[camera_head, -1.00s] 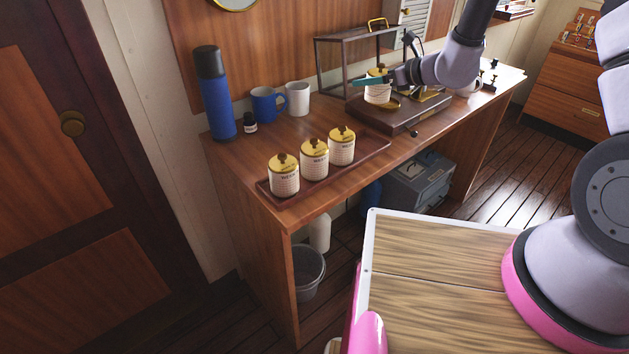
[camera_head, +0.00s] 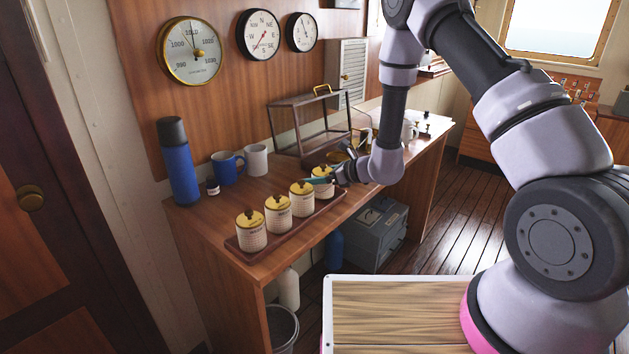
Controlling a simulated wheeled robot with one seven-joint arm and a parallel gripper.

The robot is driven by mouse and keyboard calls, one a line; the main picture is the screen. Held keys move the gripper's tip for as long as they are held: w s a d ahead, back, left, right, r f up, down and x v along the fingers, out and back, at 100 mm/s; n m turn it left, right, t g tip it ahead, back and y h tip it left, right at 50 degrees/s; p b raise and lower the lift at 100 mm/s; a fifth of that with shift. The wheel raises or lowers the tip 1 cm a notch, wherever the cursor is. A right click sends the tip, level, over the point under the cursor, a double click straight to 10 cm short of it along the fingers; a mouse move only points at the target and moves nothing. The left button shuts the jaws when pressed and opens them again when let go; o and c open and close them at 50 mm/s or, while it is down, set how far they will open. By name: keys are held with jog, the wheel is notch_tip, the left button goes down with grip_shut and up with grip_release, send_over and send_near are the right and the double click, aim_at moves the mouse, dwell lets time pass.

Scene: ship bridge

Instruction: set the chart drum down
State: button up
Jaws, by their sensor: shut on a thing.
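My gripper (camera_head: 322,179) is shut on a white chart drum (camera_head: 322,188) with a yellow top. The held drum is at the right end of the long brown tray (camera_head: 243,253), beside the other drums; I cannot tell whether its base touches the tray. Three similar drums stand upright in a row in the tray: a left one (camera_head: 251,236), a middle one (camera_head: 278,212) and a right one (camera_head: 302,198). The instrument (camera_head: 333,157) behind the gripper is partly hidden by my arm.
A blue flask (camera_head: 178,167), a small bottle (camera_head: 212,187), a blue mug (camera_head: 226,170) and a white mug (camera_head: 256,160) stand behind the tray on the desk (camera_head: 200,232). A glazed case frame (camera_head: 305,127) stands behind the gripper. A grey box (camera_head: 376,235) sits under the desk.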

jog(key=shift+f, duration=0.45)
jog(key=shift+f, duration=0.15)
jog(key=o, duration=1.3)
jog(key=shift+o, duration=0.2)
